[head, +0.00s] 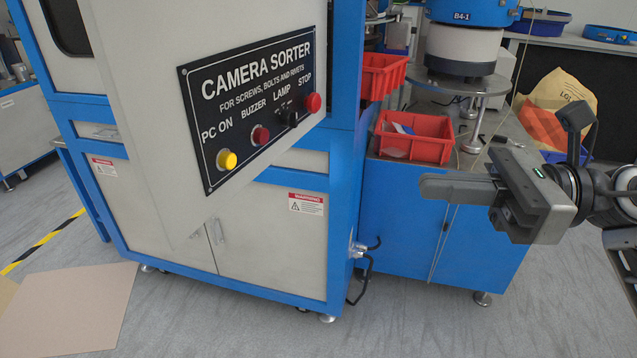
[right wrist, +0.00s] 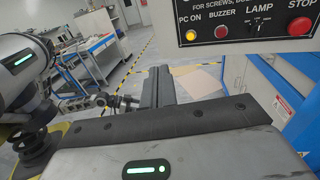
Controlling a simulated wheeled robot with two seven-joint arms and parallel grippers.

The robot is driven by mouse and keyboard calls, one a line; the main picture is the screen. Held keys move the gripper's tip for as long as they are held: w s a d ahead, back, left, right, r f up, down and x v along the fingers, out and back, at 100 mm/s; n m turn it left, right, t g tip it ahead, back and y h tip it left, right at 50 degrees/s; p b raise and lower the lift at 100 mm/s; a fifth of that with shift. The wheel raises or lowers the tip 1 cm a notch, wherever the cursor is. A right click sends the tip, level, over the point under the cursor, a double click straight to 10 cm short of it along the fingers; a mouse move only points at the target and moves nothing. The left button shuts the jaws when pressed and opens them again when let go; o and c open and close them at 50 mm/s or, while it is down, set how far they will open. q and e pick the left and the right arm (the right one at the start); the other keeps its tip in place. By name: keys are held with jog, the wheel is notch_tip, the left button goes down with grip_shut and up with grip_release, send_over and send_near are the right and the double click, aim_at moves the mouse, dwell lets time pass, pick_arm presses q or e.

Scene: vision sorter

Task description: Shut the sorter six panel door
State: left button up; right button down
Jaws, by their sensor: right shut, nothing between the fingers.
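The sorter's pale panel door (head: 150,110) carries a black "CAMERA SORTER" plate (head: 197,172) with yellow, red and black controls. The door stands out at an angle from the blue-framed sorter (head: 342,170), its lower corner overhanging the lower cabinet. Its right edge is near a blue post; the hinge is not clear. Part of the plate shows at the top right of the right wrist view (right wrist: 215,36). My right gripper (head: 428,188) is shut and empty, right of the door and apart from it. A small dark shape in the right wrist view may be my left gripper (right wrist: 115,102).
Red bins (head: 415,138) stand on the blue side cabinet (head: 405,205) behind my right gripper. A feeder bowl (head: 465,40) is above them. A flat tan sheet (head: 70,305) lies on the floor at the lower left. Grey floor in front is open.

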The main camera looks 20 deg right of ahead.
pick_arm(q)
jog(key=shift+s+a+r+m+g+y+p, duration=0.2)
jog(key=shift+a+r+p, duration=0.15)
jog(key=shift+p, duration=1)
jog(key=shift+s+a+r+m+g+y+p, duration=0.15)
jog(key=shift+r+p, duration=0.25)
jog(key=shift+p, duration=0.95)
pick_arm(e)
jog(key=x, duration=1.3)
jog(key=shift+w+a, duration=0.15)
jog(key=shift+a, duration=0.1)
pick_arm(q)
jog(key=shift+w, duration=0.1)
pick_arm(e)
jog(key=shift+a, duration=0.1)
